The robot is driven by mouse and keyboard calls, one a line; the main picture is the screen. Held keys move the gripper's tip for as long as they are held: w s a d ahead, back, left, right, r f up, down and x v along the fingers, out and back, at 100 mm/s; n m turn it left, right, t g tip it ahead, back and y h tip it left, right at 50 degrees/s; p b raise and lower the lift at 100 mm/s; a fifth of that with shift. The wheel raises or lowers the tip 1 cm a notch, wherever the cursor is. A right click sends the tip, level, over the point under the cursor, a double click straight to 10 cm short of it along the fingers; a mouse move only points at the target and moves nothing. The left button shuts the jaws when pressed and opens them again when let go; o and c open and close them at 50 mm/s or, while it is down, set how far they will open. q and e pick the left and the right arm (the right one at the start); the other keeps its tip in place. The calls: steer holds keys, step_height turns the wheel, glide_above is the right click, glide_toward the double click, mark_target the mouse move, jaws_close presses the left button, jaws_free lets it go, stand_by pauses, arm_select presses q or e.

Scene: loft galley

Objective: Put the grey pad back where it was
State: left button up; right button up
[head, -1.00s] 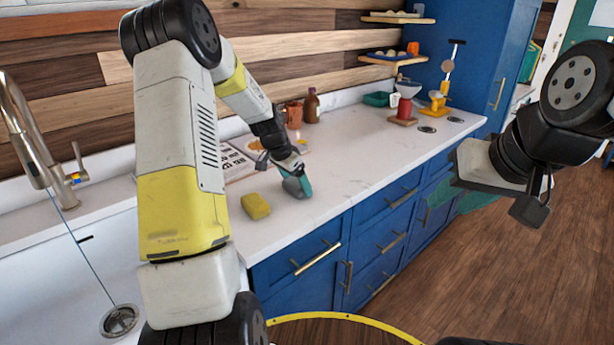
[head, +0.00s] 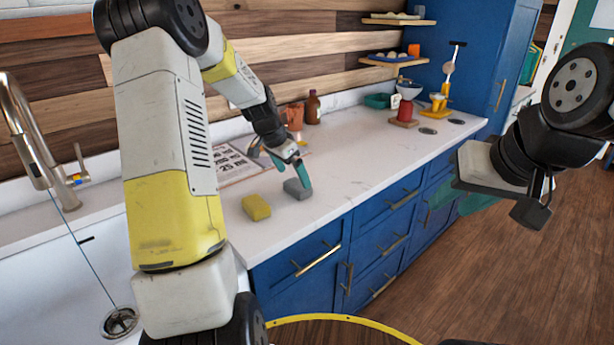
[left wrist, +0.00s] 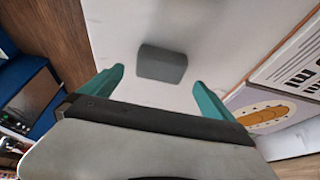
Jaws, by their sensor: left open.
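The grey pad (head: 297,189) lies on the white counter, just right of the yellow sponge (head: 257,207). My left gripper (head: 288,170) is open just above and behind the pad, with its teal fingers apart. In the left wrist view the pad (left wrist: 162,64) lies on the counter beyond the two open fingertips (left wrist: 155,85), with nothing between the fingers. My right gripper (head: 470,190) is at the right, out over the floor side of the counter; its teal fingers are partly hidden, so its opening is unclear.
A printed board (head: 232,164) lies behind the pad. A brown bottle (head: 312,107) stands near the wall. The sink and tap (head: 25,135) are at the left. The counter (head: 350,165) to the right of the pad is clear.

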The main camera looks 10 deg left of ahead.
arm_select(q)
steer(key=s+d+r+n, duration=0.1)
steer(key=s+r, duration=0.7)
steer(key=r, duration=0.4)
steer(key=s+d+r+n+t, duration=0.1)
steer(key=s+n, duration=0.1)
steer(key=s, duration=0.5)
steer(key=s+d+r+n, duration=0.2)
steer(key=s, duration=0.6)
steer(key=s+d+r+n+t, duration=0.1)
steer(key=s+d+n, duration=0.1)
steer(key=s, duration=0.6)
steer(key=shift+s+r+t+y, duration=0.25)
steer(key=shift+r+t+y, duration=0.05)
steer(key=shift+c, duration=0.2)
